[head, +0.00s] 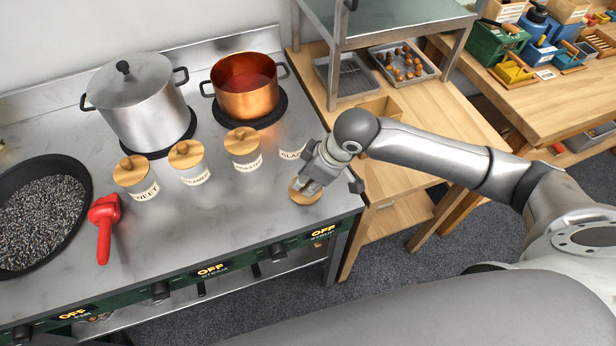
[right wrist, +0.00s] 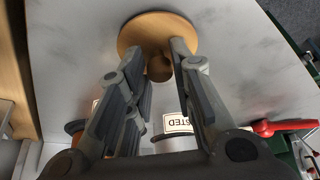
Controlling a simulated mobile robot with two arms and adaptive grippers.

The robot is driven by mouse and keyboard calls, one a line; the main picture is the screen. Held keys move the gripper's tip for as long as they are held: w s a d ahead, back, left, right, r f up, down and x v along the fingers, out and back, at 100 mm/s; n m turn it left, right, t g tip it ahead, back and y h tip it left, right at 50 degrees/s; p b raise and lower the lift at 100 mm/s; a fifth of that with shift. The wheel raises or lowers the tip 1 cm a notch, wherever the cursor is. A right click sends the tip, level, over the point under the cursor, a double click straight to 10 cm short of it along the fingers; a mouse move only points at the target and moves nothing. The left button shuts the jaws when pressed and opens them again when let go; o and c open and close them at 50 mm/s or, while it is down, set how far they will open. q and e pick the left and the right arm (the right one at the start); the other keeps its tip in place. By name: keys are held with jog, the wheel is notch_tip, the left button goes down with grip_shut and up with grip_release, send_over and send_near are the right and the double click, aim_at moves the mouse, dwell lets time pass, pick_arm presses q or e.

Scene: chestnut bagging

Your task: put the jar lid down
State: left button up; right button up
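The jar lid (head: 303,197) is a round wooden disc with a knob, low over or on the front right of the steel stove top; I cannot tell whether it touches. My right gripper (head: 309,184) points down at it. In the right wrist view the lid (right wrist: 135,35) shows with its knob (right wrist: 159,69) between the fingertips (right wrist: 160,52), which appear closed against it. A jar labelled "GLAZ" (head: 291,153) stands just behind the gripper, partly hidden. My left gripper is not in view.
Several jars with wooden lids (head: 186,153) stand left of the gripper. A copper pot (head: 246,96), a steel pot (head: 137,103) and a pan (head: 40,215) are on the stove, with a red scoop (head: 104,225). The stove's front middle is clear.

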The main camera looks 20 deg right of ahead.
jog(key=o, duration=0.3)
jog(key=v, duration=1.2)
jog(key=shift+r, duration=0.2)
jog(key=shift+w+a, duration=0.1)
jog(key=shift+a, duration=0.05)
